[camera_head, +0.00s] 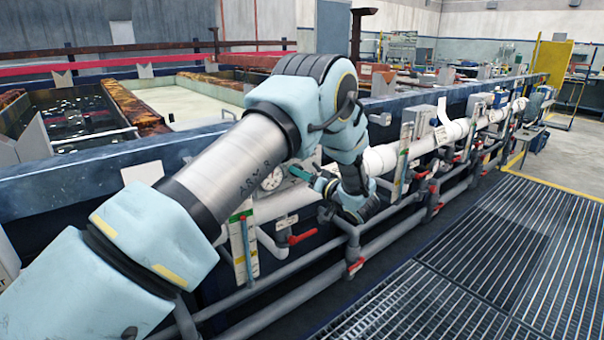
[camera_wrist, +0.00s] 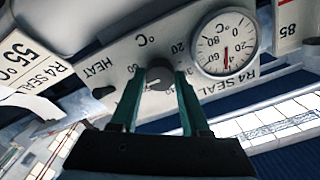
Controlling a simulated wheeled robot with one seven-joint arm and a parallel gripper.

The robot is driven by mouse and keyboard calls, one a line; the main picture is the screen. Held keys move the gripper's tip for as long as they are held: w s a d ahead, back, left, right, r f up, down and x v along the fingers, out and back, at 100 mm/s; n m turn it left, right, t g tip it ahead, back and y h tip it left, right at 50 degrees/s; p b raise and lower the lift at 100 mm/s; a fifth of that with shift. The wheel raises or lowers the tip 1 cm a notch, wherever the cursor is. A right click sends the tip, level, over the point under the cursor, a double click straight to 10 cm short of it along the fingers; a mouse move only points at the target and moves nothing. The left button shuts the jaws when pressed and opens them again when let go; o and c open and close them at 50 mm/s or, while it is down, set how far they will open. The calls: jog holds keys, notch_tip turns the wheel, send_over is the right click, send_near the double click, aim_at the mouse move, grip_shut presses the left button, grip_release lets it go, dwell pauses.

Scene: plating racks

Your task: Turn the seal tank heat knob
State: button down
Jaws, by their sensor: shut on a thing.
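The heat knob (camera_wrist: 160,76) is a small round dark-grey knob on a white panel (camera_wrist: 118,62) marked "R4 SEAL" and "HEAT", with a °C scale around it. The panel appears tilted in the wrist view. My gripper (camera_wrist: 162,78) has two teal fingers, one on each side of the knob, and is shut on it. In the head view my gripper (camera_head: 296,171) reaches the tank's front side, close to a round dial; the knob itself is hidden there by my arm.
A round °C gauge (camera_wrist: 224,43) with a red needle sits beside the knob, and it also shows in the head view (camera_head: 272,179). Grey pipes (camera_head: 290,287) with red-handled valves run below. Floor grating (camera_head: 490,265) lies clear at the right.

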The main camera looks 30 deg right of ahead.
jog(key=shift+s+f, duration=0.1)
jog(key=shift+f, duration=0.05)
jog(key=shift+c, duration=1.9)
grip_release()
jog(key=s+d+b, duration=0.2)
jog(key=s, duration=0.8)
jog(key=shift+s, duration=0.25)
jog(key=shift+s, duration=0.1)
